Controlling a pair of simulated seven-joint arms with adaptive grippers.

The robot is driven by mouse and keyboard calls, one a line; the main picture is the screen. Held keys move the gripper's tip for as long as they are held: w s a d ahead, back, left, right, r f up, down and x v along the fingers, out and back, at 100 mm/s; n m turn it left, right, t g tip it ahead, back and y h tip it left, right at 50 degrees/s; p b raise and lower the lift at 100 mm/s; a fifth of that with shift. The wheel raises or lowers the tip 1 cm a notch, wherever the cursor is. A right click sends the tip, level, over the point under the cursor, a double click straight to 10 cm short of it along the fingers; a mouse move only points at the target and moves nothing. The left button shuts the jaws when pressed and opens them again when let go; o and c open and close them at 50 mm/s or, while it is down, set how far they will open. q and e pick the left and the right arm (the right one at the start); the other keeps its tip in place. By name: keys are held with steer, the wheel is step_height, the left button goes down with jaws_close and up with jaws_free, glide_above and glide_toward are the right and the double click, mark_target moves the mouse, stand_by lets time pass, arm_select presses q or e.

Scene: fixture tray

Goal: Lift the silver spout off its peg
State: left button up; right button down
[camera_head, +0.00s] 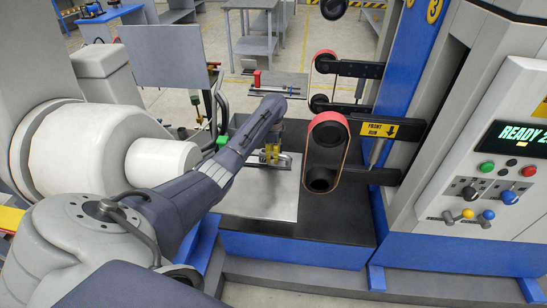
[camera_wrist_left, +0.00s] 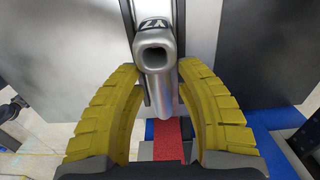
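The silver spout (camera_wrist_left: 157,62) is a metal tube with a rounded square mouth, upper middle in the left wrist view. My left gripper (camera_wrist_left: 160,72) has its curved yellow fingers apart, one on each side of the spout. A gap shows between the spout and the right finger; the left finger is closer, and I cannot tell whether it touches. In the head view my left gripper (camera_head: 272,153) is low over the metal plate (camera_head: 262,200), and the spout is mostly hidden there. The peg is hidden. My right gripper is in neither view.
A black and red belt-sander head (camera_head: 326,150) stands just right of the gripper. A control panel (camera_head: 500,170) is at the far right. A red block (camera_wrist_left: 172,140) lies beneath the spout in the wrist view. The front of the metal plate is clear.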

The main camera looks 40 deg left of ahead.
arm_select(q)
steer(key=shift+c, duration=0.3)
jaws_close()
step_height(320, 180, up, 20)
stand_by(0.9)
